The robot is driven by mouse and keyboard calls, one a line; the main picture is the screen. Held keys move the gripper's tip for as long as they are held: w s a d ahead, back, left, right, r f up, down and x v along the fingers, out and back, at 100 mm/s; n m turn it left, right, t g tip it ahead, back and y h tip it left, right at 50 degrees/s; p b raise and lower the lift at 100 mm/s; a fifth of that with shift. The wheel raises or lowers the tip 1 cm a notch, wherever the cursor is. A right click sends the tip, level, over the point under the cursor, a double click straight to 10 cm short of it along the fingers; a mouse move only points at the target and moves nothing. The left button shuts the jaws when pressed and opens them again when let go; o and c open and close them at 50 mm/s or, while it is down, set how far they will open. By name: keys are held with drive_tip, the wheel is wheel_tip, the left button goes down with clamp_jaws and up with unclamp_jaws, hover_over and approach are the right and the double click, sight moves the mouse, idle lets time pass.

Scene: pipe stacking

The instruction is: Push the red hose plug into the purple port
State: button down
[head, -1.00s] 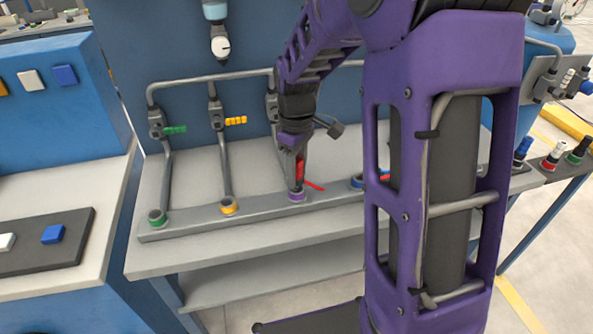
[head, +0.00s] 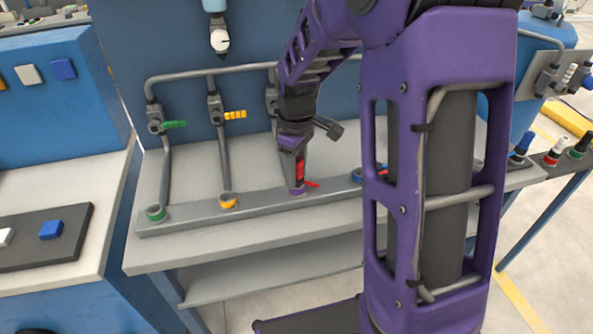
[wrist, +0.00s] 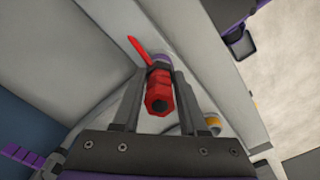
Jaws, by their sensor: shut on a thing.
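The red hose plug (head: 300,172) is held upright between the fingers of my gripper (head: 298,178), which is shut on it. In the wrist view the plug (wrist: 158,92) sits between the two fingers (wrist: 160,95). The purple port (head: 297,191) is a ring on the grey rail, directly below the plug. Its purple rim also shows in the wrist view (wrist: 162,59), partly hidden by the plug. The plug's lower end is at the port's mouth; I cannot tell how deep it sits. A thin red piece (head: 312,185) sticks out beside the plug.
The rail (head: 262,200) also carries a green port (head: 156,213), a yellow port (head: 228,202) and a blue port (head: 358,174). Grey pipes with green (head: 174,124) and yellow (head: 235,115) handles stand behind. My arm hides the rail's right part.

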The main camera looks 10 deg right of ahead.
drive_tip(key=shift+c, duration=1.8)
unclamp_jaws()
drive_tip(key=shift+r, duration=0.1)
